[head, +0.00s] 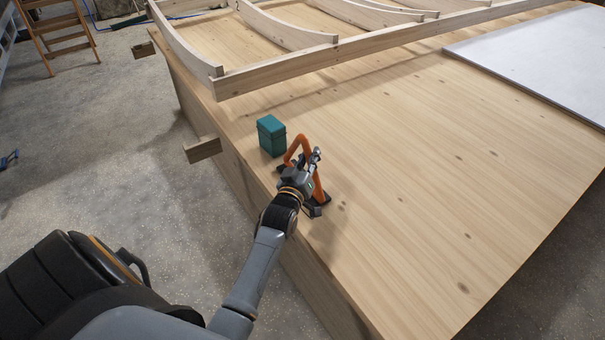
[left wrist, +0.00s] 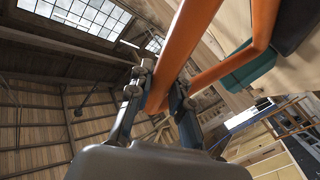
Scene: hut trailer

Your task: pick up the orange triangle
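The orange triangle (head: 319,187), a bent orange tube frame with dark feet, stands upright on the wooden platform near its left edge. In the left wrist view its orange bar (left wrist: 187,38) runs between my fingers. My left gripper (head: 309,161) is at the triangle and hides part of it. In the left wrist view my left gripper (left wrist: 161,88) is open, one finger on each side of the bar, with a narrow gap seeming to show beside the left finger. Firm contact cannot be made out. My right gripper is not in view.
A teal box (head: 271,136) stands just behind the triangle and also shows in the left wrist view (left wrist: 248,68). A wooden frame with curved ribs (head: 330,62) lies farther back. A white panel (head: 545,58) is at right.

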